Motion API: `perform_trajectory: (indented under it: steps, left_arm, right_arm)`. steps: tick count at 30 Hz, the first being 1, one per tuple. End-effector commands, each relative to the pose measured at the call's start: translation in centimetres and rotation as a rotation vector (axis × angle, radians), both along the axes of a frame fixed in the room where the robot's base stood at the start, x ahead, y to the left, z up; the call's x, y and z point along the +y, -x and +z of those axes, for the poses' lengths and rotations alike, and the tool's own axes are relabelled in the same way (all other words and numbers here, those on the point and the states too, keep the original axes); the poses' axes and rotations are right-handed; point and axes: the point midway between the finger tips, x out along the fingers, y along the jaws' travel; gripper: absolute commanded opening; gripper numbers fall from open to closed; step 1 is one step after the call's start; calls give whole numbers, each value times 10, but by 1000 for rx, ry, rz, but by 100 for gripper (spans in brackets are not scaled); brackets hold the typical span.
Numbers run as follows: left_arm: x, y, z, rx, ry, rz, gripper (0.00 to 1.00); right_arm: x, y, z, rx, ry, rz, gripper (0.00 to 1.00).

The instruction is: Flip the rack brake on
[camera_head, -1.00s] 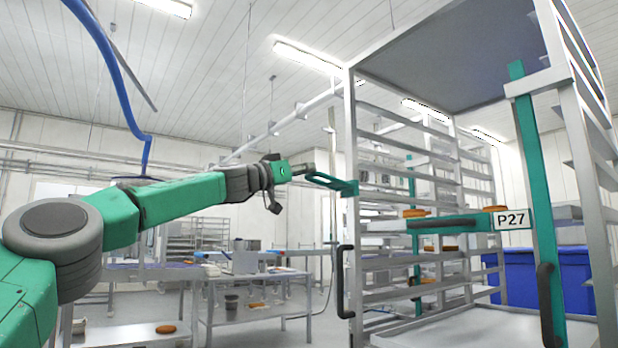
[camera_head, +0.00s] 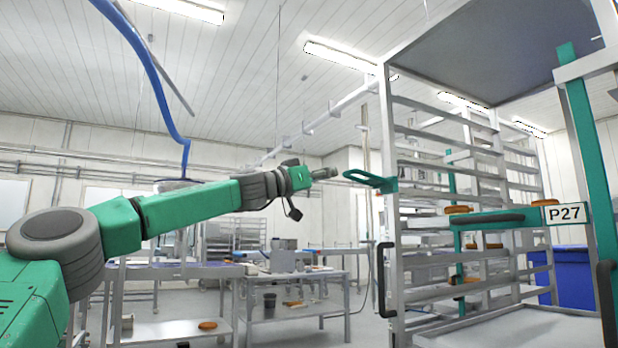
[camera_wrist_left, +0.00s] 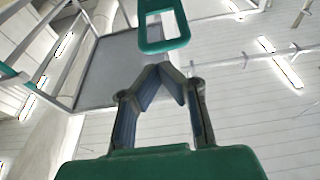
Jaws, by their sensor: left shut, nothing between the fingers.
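The rack (camera_head: 388,225) is a tall metal frame at the right of the head view, with a P27 label (camera_head: 566,214). A green loop-shaped lever (camera_head: 386,184), which looks like the brake, sticks out left from its near left post. The left gripper (camera_head: 334,172) is shut and empty, just left of the lever's free end, with a small gap in the picture. In the left wrist view the gripper (camera_wrist_left: 160,72) has its fingertips together, and the green loop (camera_wrist_left: 150,42) hangs just beyond them, apart. The right gripper is not in view.
Black handles (camera_head: 382,280) stand on the rack's posts. Brown round items (camera_head: 459,209) sit on its shelves. Blue bins (camera_head: 572,275) stand behind it. Metal tables (camera_head: 300,312) are at the back left. A blue hose (camera_head: 150,65) hangs at upper left.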

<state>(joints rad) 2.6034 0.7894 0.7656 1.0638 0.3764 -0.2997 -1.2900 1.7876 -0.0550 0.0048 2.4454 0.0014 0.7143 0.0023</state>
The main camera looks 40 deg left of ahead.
Motion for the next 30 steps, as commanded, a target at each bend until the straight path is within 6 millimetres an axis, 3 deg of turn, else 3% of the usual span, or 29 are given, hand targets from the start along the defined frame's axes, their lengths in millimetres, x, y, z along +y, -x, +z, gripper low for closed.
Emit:
perform_trajectory:
  steps: [6, 11, 30]
  left_arm:
    - [15, 41, -7, -7, 3, -1, 0]
    - [20, 57, -11, -8, 1, 1, 0]
    - [24, 62, -14, -7, 2, 1, 0]
  right_arm:
    - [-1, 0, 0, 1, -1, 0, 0]
    - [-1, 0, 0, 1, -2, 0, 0]
    - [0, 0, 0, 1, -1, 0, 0]
